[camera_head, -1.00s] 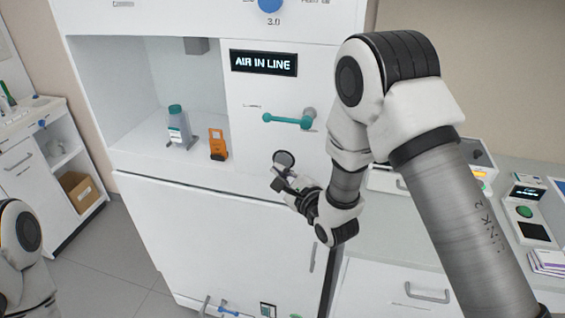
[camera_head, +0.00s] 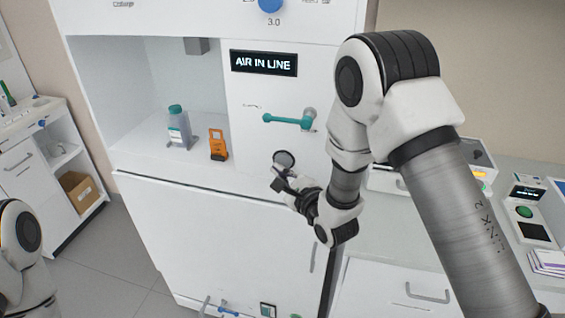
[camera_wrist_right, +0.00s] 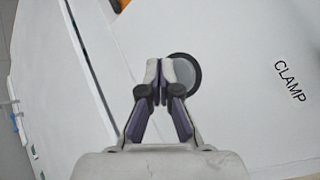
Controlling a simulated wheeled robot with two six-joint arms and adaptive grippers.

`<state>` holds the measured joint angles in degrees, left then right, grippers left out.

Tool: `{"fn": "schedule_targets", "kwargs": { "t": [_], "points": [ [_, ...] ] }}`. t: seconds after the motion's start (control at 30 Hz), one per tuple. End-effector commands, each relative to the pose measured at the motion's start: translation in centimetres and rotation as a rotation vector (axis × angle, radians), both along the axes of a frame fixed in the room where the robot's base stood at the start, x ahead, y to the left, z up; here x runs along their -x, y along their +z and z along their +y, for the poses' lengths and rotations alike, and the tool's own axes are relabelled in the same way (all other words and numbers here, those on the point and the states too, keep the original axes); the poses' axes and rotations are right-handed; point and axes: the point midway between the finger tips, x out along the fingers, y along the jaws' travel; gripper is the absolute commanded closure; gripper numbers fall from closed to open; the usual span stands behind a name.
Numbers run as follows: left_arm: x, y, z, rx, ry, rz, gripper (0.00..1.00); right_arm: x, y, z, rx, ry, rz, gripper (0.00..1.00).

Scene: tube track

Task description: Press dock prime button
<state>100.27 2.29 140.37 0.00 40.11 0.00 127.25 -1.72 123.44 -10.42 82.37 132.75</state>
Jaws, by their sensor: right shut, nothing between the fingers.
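My right gripper (camera_head: 279,176) is shut and empty in front of the white cabinet. In the right wrist view its fingertips (camera_wrist_right: 158,72) overlap the left edge of a round grey disc with a dark rim (camera_wrist_right: 187,70); I cannot tell whether they touch it. The disc also shows in the head view (camera_head: 285,158), just above the fingers. No readable label names the dock prime button, so I cannot tell whether this disc is it. A green round button (camera_head: 524,212) sits on a small device at the right. My left gripper is out of view.
The display (camera_head: 263,63) reads "AIR IN LINE". A teal lever (camera_head: 288,120) is above the gripper. A grey bottle (camera_head: 178,128) and an orange device (camera_head: 218,145) stand in the open bay. "CLAMP" lettering (camera_wrist_right: 290,81) is right of the disc in the wrist view.

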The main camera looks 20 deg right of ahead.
Motion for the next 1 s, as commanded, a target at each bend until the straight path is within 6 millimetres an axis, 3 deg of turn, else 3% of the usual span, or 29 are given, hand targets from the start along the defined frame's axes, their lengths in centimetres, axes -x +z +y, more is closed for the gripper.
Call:
{"fn": "schedule_targets", "kwargs": {
  "t": [1.0],
  "points": [
    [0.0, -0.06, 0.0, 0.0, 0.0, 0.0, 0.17, -0.92, 0.02, -0.65, -0.001, -0.001, 0.001, 1.0]
  ]
}}
